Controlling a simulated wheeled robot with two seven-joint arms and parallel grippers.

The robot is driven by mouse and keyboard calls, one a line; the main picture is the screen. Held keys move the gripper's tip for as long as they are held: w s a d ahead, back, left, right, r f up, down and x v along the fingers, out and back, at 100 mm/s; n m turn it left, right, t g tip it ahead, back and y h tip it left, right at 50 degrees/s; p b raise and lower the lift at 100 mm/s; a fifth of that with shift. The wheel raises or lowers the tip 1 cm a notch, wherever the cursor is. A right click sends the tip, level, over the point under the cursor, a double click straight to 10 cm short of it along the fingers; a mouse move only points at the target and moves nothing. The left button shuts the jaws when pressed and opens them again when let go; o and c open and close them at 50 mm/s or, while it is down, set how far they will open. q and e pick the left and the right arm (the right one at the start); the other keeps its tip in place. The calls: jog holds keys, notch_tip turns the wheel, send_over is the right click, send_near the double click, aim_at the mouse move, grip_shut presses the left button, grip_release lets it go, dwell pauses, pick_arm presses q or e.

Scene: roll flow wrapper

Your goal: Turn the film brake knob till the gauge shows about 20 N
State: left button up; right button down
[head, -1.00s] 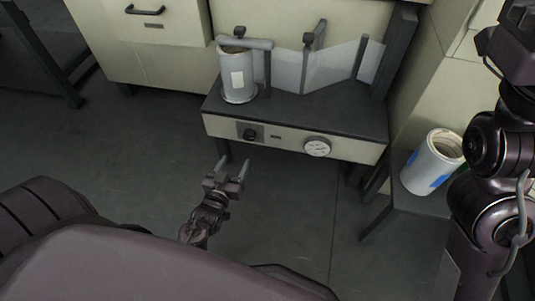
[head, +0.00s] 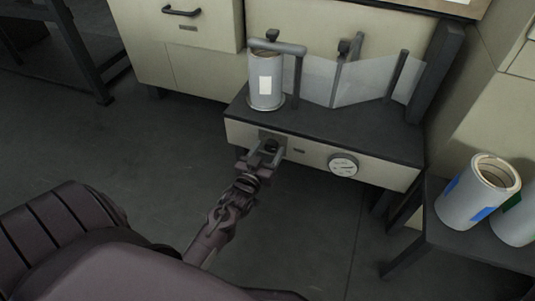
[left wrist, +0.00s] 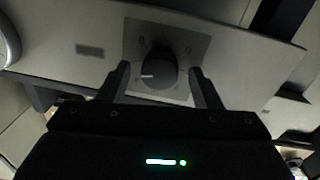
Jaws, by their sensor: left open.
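The film brake knob (head: 271,145) is a dark round knob on a grey plate on the machine's front panel. In the left wrist view the knob (left wrist: 158,71) has a light pointer mark toward its left. My left gripper (head: 265,152) is open, with its fingertips on either side of the knob; whether they touch it I cannot tell. The gripper's two fingers (left wrist: 160,82) also show in the left wrist view. The round white gauge (head: 343,165) is right of the knob; its needle is too small to read. My right gripper is not in view.
A film roll (head: 266,82) stands upright on the machine's dark top (head: 320,123), with clear film (head: 358,82) running right past posts. Spare rolls (head: 478,190) stand on a low dark table (head: 470,245) at the right. The floor before the machine is clear.

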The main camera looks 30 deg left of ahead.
pick_arm(q)
jog(key=c, duration=1)
jog(key=shift+p, duration=0.4)
